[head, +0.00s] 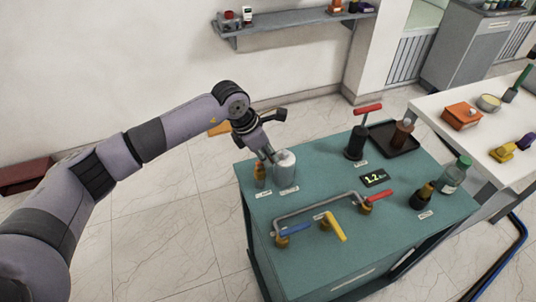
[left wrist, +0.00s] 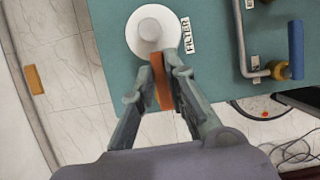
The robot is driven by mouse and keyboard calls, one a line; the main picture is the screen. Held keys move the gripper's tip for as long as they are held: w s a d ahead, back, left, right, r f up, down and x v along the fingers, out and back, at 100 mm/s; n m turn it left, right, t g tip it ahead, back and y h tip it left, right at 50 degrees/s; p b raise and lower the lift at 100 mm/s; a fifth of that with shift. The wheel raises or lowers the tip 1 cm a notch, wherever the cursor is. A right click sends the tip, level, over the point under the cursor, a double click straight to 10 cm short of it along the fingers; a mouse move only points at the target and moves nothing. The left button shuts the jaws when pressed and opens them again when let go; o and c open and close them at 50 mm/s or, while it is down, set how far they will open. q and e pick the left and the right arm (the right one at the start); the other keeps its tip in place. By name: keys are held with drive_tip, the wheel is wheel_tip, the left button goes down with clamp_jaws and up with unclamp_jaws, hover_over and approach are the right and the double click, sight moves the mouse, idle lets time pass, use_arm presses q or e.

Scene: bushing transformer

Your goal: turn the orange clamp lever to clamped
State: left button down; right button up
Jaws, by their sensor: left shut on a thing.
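The orange clamp lever (left wrist: 162,82) is a narrow bar beside the round white filter (left wrist: 152,27), between the fingers of my left gripper (left wrist: 162,76). In the head view the white filter cylinder (head: 284,168) stands upright at the back left of the green bench. My left gripper (head: 269,156) comes down at its left side. An upright orange part (head: 260,170) shows just below the fingers there. The fingers hide part of the lever, and I cannot read its setting. My right gripper is out of view.
The green bench (head: 335,265) carries a grey pipe (head: 310,207) with blue (head: 295,229), yellow (head: 336,226) and red (head: 379,196) handles. Farther right are a red-handled black post (head: 355,143), a dark tray (head: 416,150) and a green-capped bottle (head: 453,177). Bare floor lies left of the bench.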

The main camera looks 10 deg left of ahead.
use_arm(q)
drive_tip(key=c, duration=1.6)
unclamp_jaws()
drive_tip(key=v, duration=1.2)
drive_tip(key=shift+w+a, duration=0.1)
